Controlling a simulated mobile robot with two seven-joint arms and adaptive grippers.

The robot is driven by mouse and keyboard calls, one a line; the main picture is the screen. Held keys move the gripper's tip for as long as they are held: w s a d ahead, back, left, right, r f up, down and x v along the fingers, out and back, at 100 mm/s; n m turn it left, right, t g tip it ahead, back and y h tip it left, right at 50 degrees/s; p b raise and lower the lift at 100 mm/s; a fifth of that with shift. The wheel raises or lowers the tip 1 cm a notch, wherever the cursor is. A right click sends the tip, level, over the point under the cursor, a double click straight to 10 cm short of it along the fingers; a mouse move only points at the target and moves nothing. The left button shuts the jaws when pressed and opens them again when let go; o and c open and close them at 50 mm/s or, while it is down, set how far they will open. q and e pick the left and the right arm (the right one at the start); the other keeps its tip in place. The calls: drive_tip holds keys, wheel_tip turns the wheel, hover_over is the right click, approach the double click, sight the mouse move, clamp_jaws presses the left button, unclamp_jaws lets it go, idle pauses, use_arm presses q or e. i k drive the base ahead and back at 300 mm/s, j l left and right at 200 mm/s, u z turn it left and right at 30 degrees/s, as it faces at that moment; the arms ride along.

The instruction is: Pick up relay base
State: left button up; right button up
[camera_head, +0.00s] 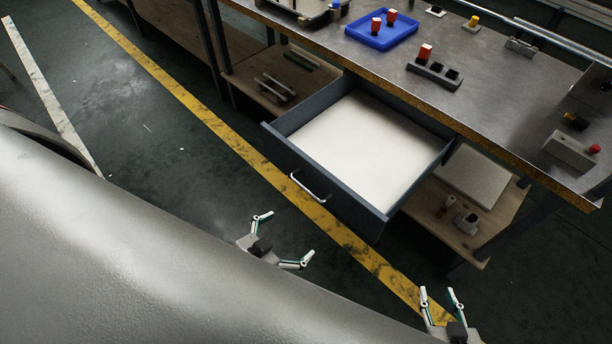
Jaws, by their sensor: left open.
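I cannot tell for certain which thing is the relay base. A dark block with square sockets (434,75) lies on the metal workbench top (500,85), and a red block (425,52) stands at its left end. My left gripper (288,235) is open and empty, low in front of the open drawer (345,198) and left of its handle. My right gripper (438,291) is also open and empty, at the bottom right in front of the bench. Both grippers are well apart from the things on the bench top.
The pulled-out drawer looks empty and juts toward me, with a silver handle (308,188). A blue tray (382,42) with red blocks stands on the bench. A grey box with a red button (570,150) is at right. Lower shelves (470,225) hold small parts.

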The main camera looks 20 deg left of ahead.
sight(450, 78)
drive_tip(key=l+z, duration=0.25)
drive_tip(key=l, duration=0.45)
drive_tip(key=i+l+z, duration=0.25)
drive_tip(key=l, duration=0.45)
drive_tip(key=k, duration=0.1)
